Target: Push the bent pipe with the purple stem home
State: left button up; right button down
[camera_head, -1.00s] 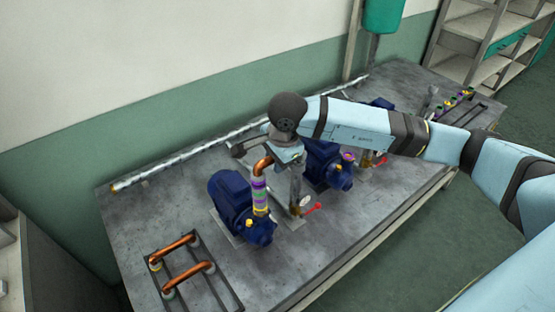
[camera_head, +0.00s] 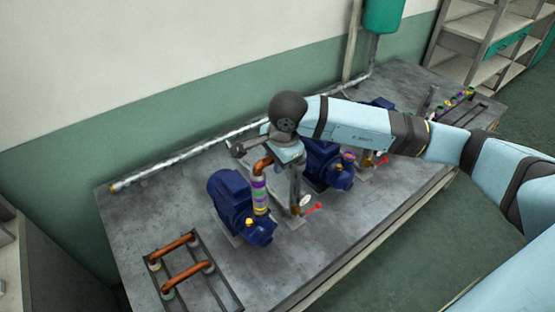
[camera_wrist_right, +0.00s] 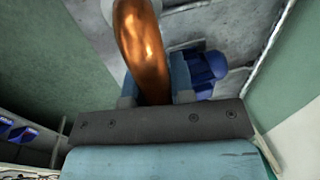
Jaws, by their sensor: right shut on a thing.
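The bent copper pipe (camera_head: 262,163) stands over the nearer blue pump (camera_head: 236,200) in the head view. Its stem (camera_head: 259,190) has purple and yellow bands and goes down to the pump's front. My right gripper (camera_head: 281,160) is shut on the upper bend of the pipe, its fingers largely hidden under the wrist. In the right wrist view the copper bend (camera_wrist_right: 145,50) passes between the two fingers (camera_wrist_right: 153,92). Whether the stem's lower end is fully seated cannot be told. My left gripper is not in view.
A rack (camera_head: 216,300) with two more copper bent pipes (camera_head: 174,246) is at the front left. A second blue pump (camera_head: 322,164) stands to the right, by a red-handled valve (camera_head: 313,208). A long silver pipe (camera_head: 190,152) runs along the table's back edge.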

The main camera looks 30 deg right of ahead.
jog(key=shift+f, duration=0.1)
dwell(0.4)
dwell(0.6)
jog(key=c, duration=1.3)
grip_release()
jog(key=shift+r, duration=0.2)
jog(key=shift+o, duration=0.2)
jog(key=o, duration=0.6)
jog(key=shift+c, duration=0.2)
jog(key=shift+r, duration=0.1)
jog(key=shift+p+v, duration=1.1)
jog(key=shift+v, duration=1.8)
